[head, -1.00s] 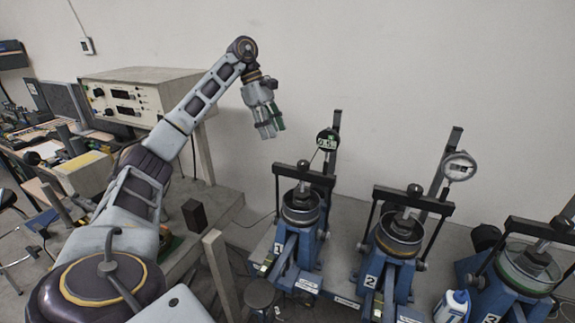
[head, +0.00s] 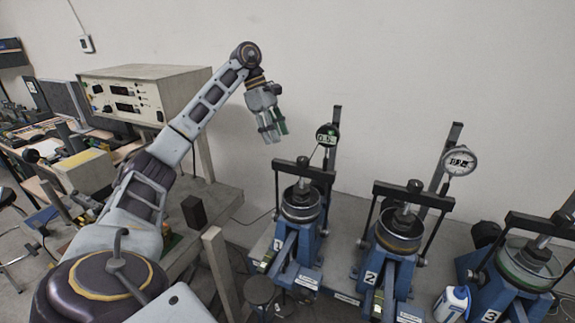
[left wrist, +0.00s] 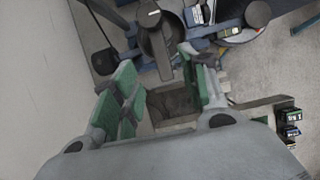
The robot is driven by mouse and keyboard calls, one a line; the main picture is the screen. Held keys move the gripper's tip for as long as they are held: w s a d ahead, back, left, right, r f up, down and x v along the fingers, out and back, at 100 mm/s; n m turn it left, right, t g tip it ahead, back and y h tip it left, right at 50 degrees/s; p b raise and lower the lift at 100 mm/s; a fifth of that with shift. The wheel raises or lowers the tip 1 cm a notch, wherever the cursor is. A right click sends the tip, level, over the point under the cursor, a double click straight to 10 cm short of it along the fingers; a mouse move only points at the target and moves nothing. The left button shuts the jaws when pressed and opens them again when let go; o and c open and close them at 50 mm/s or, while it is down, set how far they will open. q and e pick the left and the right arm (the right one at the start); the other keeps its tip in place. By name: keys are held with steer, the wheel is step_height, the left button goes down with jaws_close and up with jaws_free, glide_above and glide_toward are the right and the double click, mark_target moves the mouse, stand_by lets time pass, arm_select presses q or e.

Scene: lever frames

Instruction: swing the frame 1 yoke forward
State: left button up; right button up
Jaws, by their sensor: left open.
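Frame 1 (head: 285,250) is the leftmost of the blue lever frames, marked with a 1. Its yoke (head: 304,172) is a black crossbar with dark side rods, standing up around a metal cylinder (head: 301,200). A dial gauge (head: 327,136) sits on a post behind it. My left gripper (head: 271,135) is open and empty. In the head view it hangs above and left of the yoke, in front of the wall, apart from it. In the left wrist view its green-padded fingers (left wrist: 157,68) are spread, with blue and black frame parts beyond. My right gripper is not in view.
Frame 2 (head: 388,262) and frame 3 (head: 505,282) stand to the right with similar yokes. A beige instrument box (head: 145,93) on a bench is at left.

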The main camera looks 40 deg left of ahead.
mark_target(287, 162)
arm_select(q)
steer(key=shift+p+x, duration=0.6)
steer(key=shift+x, duration=4.8)
steer(key=shift+f, duration=0.1)
steer(key=shift+c, duration=0.2)
jaws_close()
